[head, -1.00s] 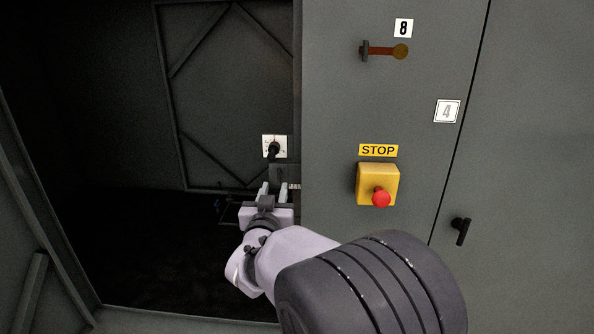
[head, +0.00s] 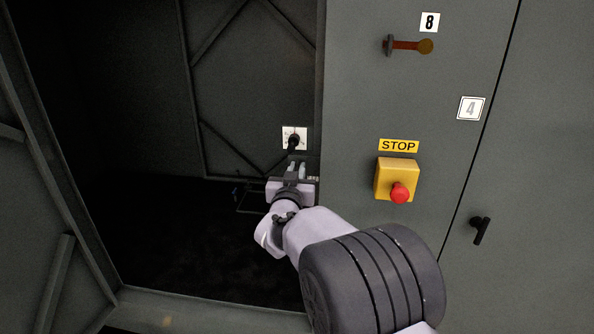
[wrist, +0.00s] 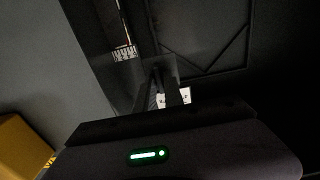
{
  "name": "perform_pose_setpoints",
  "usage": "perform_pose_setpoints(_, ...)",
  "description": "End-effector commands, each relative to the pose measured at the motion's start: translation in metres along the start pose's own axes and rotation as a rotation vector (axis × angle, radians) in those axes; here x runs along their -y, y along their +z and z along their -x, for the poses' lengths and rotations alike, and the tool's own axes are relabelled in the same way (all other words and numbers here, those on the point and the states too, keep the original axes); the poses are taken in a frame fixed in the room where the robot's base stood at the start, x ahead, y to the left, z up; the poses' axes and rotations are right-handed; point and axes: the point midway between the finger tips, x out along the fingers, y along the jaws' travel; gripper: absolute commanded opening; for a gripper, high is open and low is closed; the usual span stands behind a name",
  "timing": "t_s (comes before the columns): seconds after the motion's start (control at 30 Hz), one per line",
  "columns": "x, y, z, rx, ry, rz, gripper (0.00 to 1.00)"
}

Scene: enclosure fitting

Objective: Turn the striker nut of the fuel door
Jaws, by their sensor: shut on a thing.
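My gripper (head: 297,171) is at the inner edge of the opening, below the white plate with a black knob (head: 294,142). In the wrist view the fingers (wrist: 168,97) rise over the dark gripper body, close to a dark upright bracket. I cannot make out the nut's faces or its angle. No fuel door can be told apart for sure in the dark.
A yellow box with a red STOP button (head: 397,182) is on the grey panel right of my arm. A red-brown lever (head: 410,46) is above it, a black handle (head: 480,230) farther right. A small marked scale (wrist: 125,53) is near the fingers. The dark space at left is open.

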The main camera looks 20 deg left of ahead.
Motion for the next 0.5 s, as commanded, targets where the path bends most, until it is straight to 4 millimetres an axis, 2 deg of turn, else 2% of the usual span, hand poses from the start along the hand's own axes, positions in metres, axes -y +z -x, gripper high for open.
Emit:
perform_pose_setpoints(0.27, 0.0003, -0.0003, 0.0002, 0.000, 0.000, 0.051, 0.00)
perform_pose_setpoints(0.5, 0.0011, -0.0007, 0.0002, 0.001, 0.000, 0.211, 0.00)
